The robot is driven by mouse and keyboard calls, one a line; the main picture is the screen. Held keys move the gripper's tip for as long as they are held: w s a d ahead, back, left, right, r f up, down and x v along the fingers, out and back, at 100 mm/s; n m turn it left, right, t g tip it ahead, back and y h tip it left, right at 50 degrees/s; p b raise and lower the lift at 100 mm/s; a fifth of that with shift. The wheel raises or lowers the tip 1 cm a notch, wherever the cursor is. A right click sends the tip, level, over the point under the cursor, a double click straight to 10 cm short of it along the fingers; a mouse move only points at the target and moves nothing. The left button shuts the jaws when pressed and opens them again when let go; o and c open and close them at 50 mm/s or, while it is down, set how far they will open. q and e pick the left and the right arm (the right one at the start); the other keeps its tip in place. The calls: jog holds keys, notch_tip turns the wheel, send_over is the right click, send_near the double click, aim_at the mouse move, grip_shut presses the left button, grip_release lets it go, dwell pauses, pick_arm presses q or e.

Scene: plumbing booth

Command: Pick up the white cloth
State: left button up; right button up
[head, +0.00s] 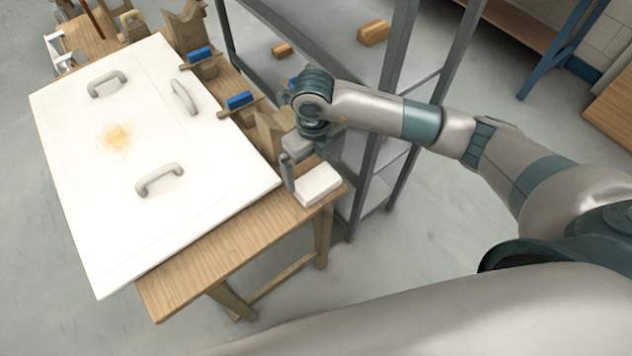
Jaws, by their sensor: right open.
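The white cloth (318,185) is a small, thick, folded block at the front right corner of the wooden table (215,262). My right gripper (304,174) is open and points down at the back left side of the cloth, very close to it. One finger shows left of the cloth; the other is hard to make out, and I cannot tell whether they touch it. A large white panel (210,200) with several grey handles and a yellow-brown stain (116,139) lies on the table. My left gripper is not in view.
Wooden blocks with blue-topped clamps (240,100) line the table's right edge, just behind my right gripper. A grey metal shelf frame (377,115) stands close to the right, beside my forearm. The floor in front of the table is clear.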

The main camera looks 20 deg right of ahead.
aim_at(316, 180)
jog(key=shift+s+f+p, duration=0.1)
jog(key=shift+f+p, duration=0.15)
jog(key=shift+p, duration=0.05)
jog(key=f+p, duration=0.1)
jog(key=f, duration=0.1)
jog(key=f+p, duration=0.1)
jog(key=f, duration=0.1)
jog(key=shift+s+d, duration=0.15)
jog(key=shift+d, duration=0.05)
jog(key=shift+f, duration=0.35)
jog(key=shift+c, duration=0.3)
jog(key=c, duration=0.7)
